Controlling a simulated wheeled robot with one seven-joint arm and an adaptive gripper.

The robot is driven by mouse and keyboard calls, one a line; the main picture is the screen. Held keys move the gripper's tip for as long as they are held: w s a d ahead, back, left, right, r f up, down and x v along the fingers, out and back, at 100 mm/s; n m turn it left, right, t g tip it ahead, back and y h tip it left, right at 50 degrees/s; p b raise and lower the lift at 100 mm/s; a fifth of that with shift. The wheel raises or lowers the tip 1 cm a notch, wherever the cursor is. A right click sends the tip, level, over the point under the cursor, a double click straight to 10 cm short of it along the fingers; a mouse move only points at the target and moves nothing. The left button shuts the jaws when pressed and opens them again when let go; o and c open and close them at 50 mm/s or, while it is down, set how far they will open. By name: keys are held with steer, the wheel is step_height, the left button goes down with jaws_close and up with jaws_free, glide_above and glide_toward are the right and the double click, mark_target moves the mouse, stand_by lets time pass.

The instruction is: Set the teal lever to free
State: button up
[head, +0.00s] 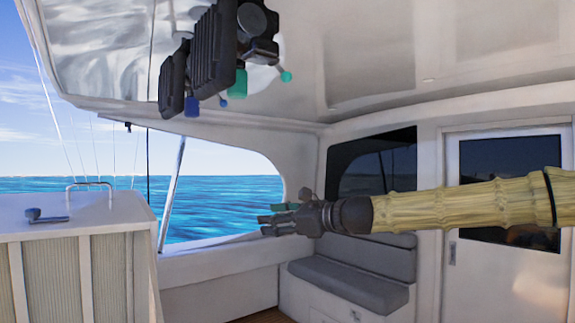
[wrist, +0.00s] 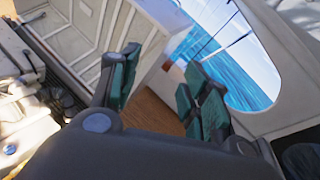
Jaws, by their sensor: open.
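In the head view a dark ribbed unit (head: 214,55) hangs from the white ceiling at upper centre. A small lever with a round teal end (head: 286,76) sticks out at its right side. A green-teal grip (head: 240,83) hangs under the unit, left of that lever. I cannot tell which setting either stands at. My gripper (head: 268,219) is well below the unit, apart from it, and points left. It also shows in the wrist view (wrist: 163,62), with its teal-padded fingers spread and nothing between them. The lever is not clearly visible in the wrist view.
Two blue ends (head: 191,105) (head: 223,103) hang beneath the unit. A white cabinet (head: 75,225) with a rail stands at left. A grey bench (head: 345,285) and a white door (head: 510,215) are at right. The air between my gripper and the unit looks clear.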

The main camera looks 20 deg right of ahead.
steer(key=s+d+r+m+t+y+p, duration=0.1)
steer(key=s+d+r+y, duration=0.15)
steer(key=r, duration=1.25)
steer(key=m+t+y+p, duration=0.1)
steer(key=t+y+p, duration=0.1)
steer(key=y, duration=0.1)
glide_toward(287, 76)
steer(key=shift+w+d+p+x, duration=0.15)
steer(key=shift+p+x, duration=0.45)
steer(key=shift+x, duration=1.2)
steer(key=shift+w+d+p+x, duration=0.15)
steer(key=shift+p+x, duration=0.45)
steer(key=shift+x, duration=1.2)
steer(key=shift+w+d+p+x, duration=0.2)
steer(key=shift+p+x, duration=0.4)
steer(key=shift+x, duration=1.2)
